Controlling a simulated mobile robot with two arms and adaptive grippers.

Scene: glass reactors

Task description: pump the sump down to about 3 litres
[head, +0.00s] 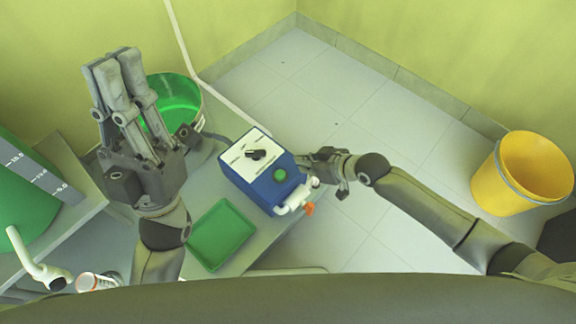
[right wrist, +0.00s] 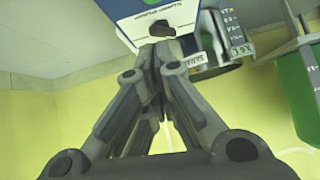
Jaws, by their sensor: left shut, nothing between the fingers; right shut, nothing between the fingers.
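A blue pump box (head: 262,186) with a white top panel, a black knob (head: 256,154) and a green button (head: 279,175) stands on the grey bench. My right gripper (head: 305,160) is shut and empty beside the box's right edge. In the right wrist view its fingertips (right wrist: 160,52) appear just below the knob (right wrist: 162,28); contact is unclear. My left gripper (head: 113,62) is shut, empty and raised in front of a round vessel (head: 180,98) with green inside, partly hiding it. A labelled grey vessel (right wrist: 208,62), possibly the sump, shows beside the box; its level is unreadable.
A green vessel (head: 22,205) with a litre scale stands at the left. A yellow bucket (head: 522,172) stands right. The tiled floor between is clear.

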